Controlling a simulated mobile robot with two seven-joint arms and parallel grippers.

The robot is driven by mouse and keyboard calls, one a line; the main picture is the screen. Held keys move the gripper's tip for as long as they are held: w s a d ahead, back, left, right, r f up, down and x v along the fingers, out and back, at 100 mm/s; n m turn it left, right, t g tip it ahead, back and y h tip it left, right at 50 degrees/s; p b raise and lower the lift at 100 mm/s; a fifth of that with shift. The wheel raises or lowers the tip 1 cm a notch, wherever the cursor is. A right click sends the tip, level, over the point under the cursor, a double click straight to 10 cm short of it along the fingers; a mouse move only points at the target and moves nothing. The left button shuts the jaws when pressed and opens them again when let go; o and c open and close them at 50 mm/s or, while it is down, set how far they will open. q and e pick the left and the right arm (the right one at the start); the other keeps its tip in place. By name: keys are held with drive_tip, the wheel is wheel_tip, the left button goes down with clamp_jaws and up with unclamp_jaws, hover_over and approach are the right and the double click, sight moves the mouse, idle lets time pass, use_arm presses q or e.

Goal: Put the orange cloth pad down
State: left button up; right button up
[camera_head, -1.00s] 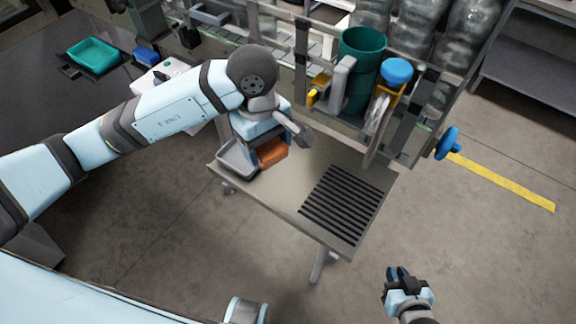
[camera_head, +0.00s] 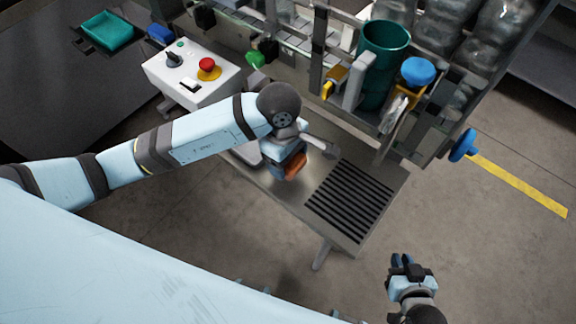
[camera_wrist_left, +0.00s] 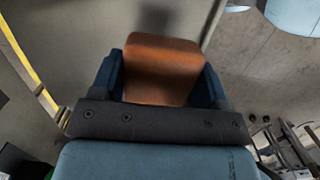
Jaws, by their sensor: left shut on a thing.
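The orange cloth pad (camera_wrist_left: 162,70) is between the two blue fingers of my left gripper (camera_wrist_left: 160,82) in the left wrist view. In the head view the pad (camera_head: 295,165) shows as a small orange patch under my left gripper (camera_head: 290,172), above the small metal table (camera_head: 265,185). Whether the pad touches the table is hidden. My right gripper (camera_head: 400,262) is at the lower right, empty and off the table; its finger gap is too small to read.
A black slatted grille (camera_head: 348,200) covers the table's right part. A grey tray (camera_head: 247,153) is mostly hidden behind my left arm. The machine with a green cylinder (camera_head: 383,65) and blue knob (camera_head: 418,72) stands behind. A white control box (camera_head: 195,80) has a red button.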

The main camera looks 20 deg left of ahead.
sight(288, 170)
use_arm(q)
wheel_tip(288, 170, down, 5)
drive_tip(key=shift+f+p, duration=0.1)
drive_tip(key=shift+p, duration=0.2)
drive_tip(key=shift+f+b, duration=0.25)
drive_tip(key=shift+b, duration=0.05)
drive_tip(key=o, duration=1)
drive_tip(key=shift+r, duration=0.15)
drive_tip(key=shift+c, duration=0.2)
drive_tip(key=shift+r, duration=0.1)
